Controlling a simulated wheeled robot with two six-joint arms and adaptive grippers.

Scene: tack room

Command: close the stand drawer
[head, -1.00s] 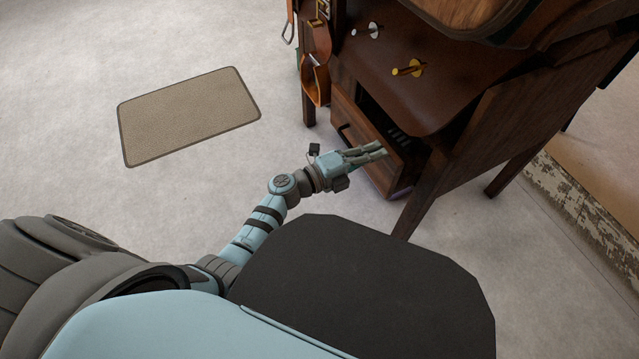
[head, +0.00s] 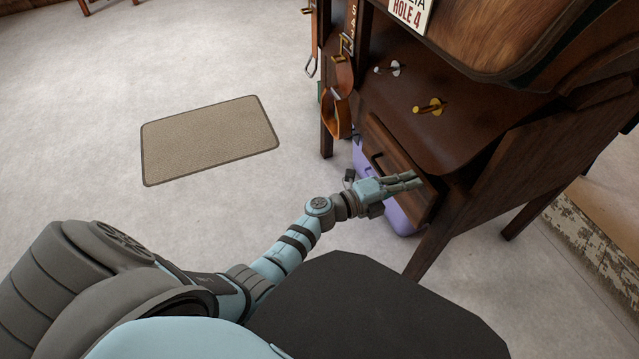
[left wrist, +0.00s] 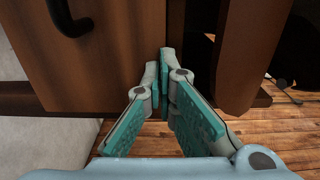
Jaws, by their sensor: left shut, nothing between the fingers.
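The wooden drawer (head: 398,160) of the dark brown stand (head: 450,125) sits under the stand's top, with its front close to the frame and no open interior showing. Its dark handle (head: 377,161) also shows at the top left of the left wrist view (left wrist: 70,18). My left gripper (head: 420,180) is shut and empty, in front of the drawer's right part. In the left wrist view its fingertips (left wrist: 165,62) are at the right edge of the drawer front; I cannot tell whether they touch it. A small remaining gap cannot be judged. My right gripper is out of view.
A purple box (head: 398,217) stands on the floor below the drawer. Leather straps (head: 338,110) hang at the stand's left side. Metal pegs (head: 430,107) stick out above the drawer. A beige mat (head: 210,138) lies on clear floor to the left.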

